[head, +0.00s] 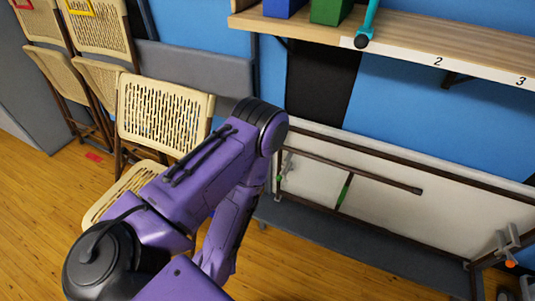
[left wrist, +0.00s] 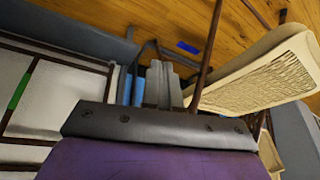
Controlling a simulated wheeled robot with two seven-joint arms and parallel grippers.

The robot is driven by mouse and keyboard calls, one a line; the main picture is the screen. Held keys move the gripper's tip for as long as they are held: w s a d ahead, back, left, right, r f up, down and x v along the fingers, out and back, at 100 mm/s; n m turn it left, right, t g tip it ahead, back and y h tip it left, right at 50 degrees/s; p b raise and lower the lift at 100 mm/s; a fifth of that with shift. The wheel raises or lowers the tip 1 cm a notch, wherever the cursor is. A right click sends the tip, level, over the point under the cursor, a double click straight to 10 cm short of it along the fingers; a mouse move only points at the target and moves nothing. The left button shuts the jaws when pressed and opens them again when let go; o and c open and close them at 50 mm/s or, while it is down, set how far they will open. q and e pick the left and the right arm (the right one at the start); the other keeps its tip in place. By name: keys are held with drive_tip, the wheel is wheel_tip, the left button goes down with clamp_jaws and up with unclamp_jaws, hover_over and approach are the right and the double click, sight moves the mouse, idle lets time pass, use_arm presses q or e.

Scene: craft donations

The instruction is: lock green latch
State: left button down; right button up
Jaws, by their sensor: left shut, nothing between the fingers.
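A folded table (head: 400,190) with a white underside leans on its edge against the wall. A small grey latch fitting (head: 285,165) with a green spot is at its left end, partly beside my arm. A green band (head: 344,190) marks a strut of the table; it also shows in the left wrist view (left wrist: 18,90). My left gripper (left wrist: 163,80) is shut and empty, seen between the table and a chair; whether it touches anything cannot be told. In the head view my arm hides it. My right gripper is in neither view.
Another grey fitting (head: 508,243) with an orange tip is at the table's right end. Folding chairs (head: 165,115) stand left of my arm. A wooden shelf (head: 410,35) with blue and green boxes overhangs the table. Wooden floor (head: 35,225) is free at lower left.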

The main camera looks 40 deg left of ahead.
use_arm(q)
drive_tip(key=shift+w+d, duration=0.1)
drive_tip(key=w+a+m+h+b, duration=0.2)
drive_tip(key=w+h+b, duration=0.15)
drive_tip(key=w, duration=2.15)
drive_tip(key=w+a+r+m+b, duration=0.2)
drive_tip(key=w+a+r, duration=0.4)
drive_tip(key=w+r, duration=0.5)
wheel_tip(320, 180, up, 3)
drive_tip(key=shift+w+a+f+g+b, duration=0.1)
drive_tip(key=shift+w+a+g+b, duration=0.1)
drive_tip(key=shift+g+b, duration=0.1)
drive_tip(key=b, duration=0.1)
hover_over(281, 174)
drive_tip(key=s, duration=0.2)
drive_tip(key=s+x, duration=0.1)
drive_tip(key=x, duration=0.7)
drive_tip(key=s+x, duration=0.1)
drive_tip(key=x, duration=0.3)
drive_tip(key=shift+s+a+f, duration=0.3)
drive_tip(key=shift+a+f, duration=0.1)
drive_tip(key=shift+s+d+f, duration=0.1)
drive_tip(key=shift+d+f, duration=0.05)
drive_tip(key=shift+f, duration=0.45)
